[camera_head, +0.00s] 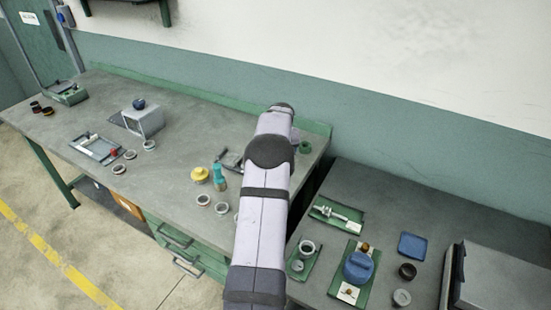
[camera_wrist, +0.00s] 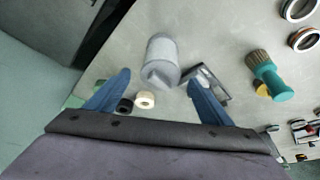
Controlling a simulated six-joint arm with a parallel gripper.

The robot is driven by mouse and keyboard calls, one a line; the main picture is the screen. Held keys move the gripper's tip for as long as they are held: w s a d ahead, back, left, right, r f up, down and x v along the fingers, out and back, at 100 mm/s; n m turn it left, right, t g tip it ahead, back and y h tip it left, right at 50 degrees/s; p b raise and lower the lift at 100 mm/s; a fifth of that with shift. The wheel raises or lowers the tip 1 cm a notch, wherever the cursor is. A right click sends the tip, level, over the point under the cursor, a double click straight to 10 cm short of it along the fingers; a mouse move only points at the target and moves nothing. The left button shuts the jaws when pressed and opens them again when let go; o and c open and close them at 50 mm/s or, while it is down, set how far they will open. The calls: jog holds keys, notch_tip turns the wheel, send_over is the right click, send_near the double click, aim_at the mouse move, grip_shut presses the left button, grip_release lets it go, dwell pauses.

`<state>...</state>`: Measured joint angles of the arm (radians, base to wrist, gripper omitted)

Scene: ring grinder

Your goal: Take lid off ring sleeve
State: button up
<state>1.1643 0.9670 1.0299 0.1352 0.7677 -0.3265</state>
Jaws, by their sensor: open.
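In the wrist view a light grey cylinder (camera_wrist: 163,50) with a flat raised grip on its near end stands on the grey bench. It looks like the ring sleeve with its lid, but I cannot make out a seam between them. My gripper (camera_wrist: 160,74) is open, with its two blue fingers apart, one to each side of the cylinder's near end in the picture. I see no contact, and the height gap is hard to judge.
A grey angled bracket (camera_wrist: 216,88) lies close to the right finger. A black ring and a cream ring (camera_wrist: 145,100) lie near the left finger. A teal brush (camera_wrist: 268,78) and pale rings (camera_wrist: 303,40) are at right. A second bench with a blue-topped pot (camera_head: 358,266) adjoins.

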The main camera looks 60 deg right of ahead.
jog(key=shift+d+f, duration=0.1)
jog(key=shift+f, duration=0.2)
jog(key=c, duration=1.1)
